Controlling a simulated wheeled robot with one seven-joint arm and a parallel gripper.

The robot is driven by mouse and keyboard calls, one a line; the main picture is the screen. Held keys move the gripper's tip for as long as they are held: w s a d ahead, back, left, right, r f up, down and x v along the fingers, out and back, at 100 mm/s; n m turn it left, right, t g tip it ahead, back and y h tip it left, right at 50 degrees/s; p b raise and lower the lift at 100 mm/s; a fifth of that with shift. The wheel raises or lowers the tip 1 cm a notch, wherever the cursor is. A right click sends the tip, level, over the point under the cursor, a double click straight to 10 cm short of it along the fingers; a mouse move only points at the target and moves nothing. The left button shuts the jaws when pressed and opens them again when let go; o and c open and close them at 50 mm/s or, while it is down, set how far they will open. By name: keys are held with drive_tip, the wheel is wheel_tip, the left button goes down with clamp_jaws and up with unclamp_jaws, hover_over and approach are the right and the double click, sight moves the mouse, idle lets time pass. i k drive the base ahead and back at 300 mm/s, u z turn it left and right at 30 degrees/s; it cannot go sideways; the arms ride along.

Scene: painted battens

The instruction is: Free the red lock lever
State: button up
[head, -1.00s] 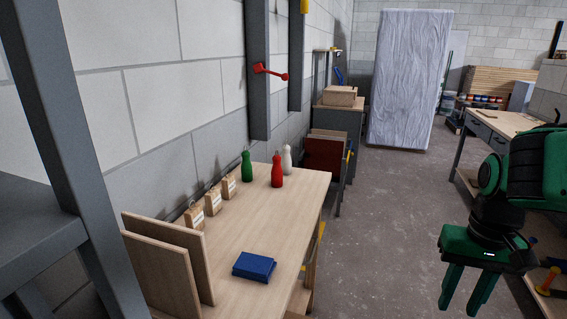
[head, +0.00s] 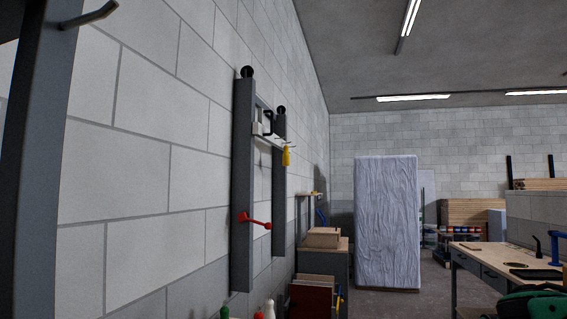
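The red lock lever (head: 256,221) is mounted low on the near grey upright (head: 242,190) of a wall frame, left of the picture's middle. It sticks out to the right from the upright, with a knob at its end. Nothing of mine touches it.
A yellow-handled item (head: 286,156) hangs on the wall frame's crossbar. Bottle tops, green, red and white (head: 270,309), show at the bottom edge. A wrapped tall panel (head: 387,222) stands behind. A workbench (head: 480,262) is at right.

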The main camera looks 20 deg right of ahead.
sight(243, 217)
drive_tip(key=z, duration=1.4)
drive_tip(key=i, duration=4.2)
drive_tip(key=u, duration=0.15)
